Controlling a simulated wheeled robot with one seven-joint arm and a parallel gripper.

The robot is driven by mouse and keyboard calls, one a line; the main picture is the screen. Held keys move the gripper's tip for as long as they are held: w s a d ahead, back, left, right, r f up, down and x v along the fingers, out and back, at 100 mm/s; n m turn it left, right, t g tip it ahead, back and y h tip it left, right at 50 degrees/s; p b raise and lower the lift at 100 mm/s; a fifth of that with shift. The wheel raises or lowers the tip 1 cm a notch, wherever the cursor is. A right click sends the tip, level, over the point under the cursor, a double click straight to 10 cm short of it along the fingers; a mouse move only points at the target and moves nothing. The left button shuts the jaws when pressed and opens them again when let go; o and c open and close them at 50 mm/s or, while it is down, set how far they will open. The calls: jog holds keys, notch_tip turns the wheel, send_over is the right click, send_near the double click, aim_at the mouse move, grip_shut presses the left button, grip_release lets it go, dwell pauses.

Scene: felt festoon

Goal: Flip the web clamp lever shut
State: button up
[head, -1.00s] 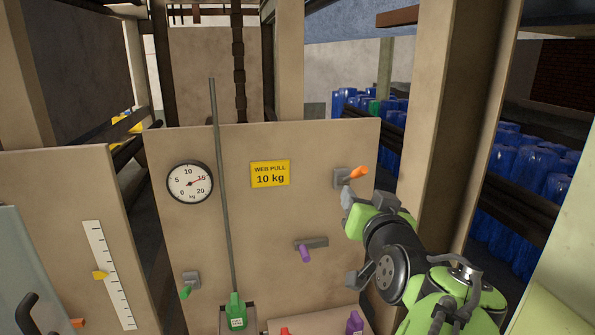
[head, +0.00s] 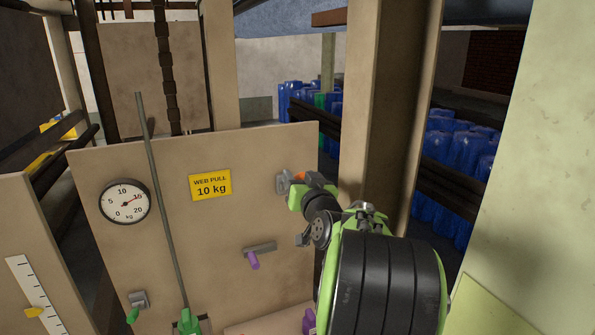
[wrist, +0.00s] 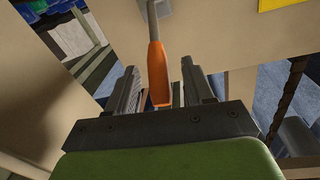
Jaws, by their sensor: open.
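An orange-handled lever (head: 299,175) is mounted on a grey bracket (head: 283,183) at the upper right of the tan panel (head: 220,260); my gripper partly hides it. In the wrist view the orange handle (wrist: 157,75) lies between the two fingers of my gripper (wrist: 159,68). The jaws are open, with a gap visible on the right side of the handle; contact on the left is unclear. A purple lever (head: 253,260) sits lower on the panel, and a green lever (head: 133,314) at its lower left. No readable label marks any lever as the web clamp.
A round kg gauge (head: 125,202) and a yellow "WEB PULL 10 kg" sign (head: 210,185) are on the panel. A long grey rod (head: 163,205) rises from a green base (head: 188,322). A beige post (head: 385,110) stands close right of my gripper.

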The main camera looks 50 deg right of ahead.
jog(key=shift+w+d, duration=0.35)
grip_shut()
jog(key=shift+f, duration=0.15)
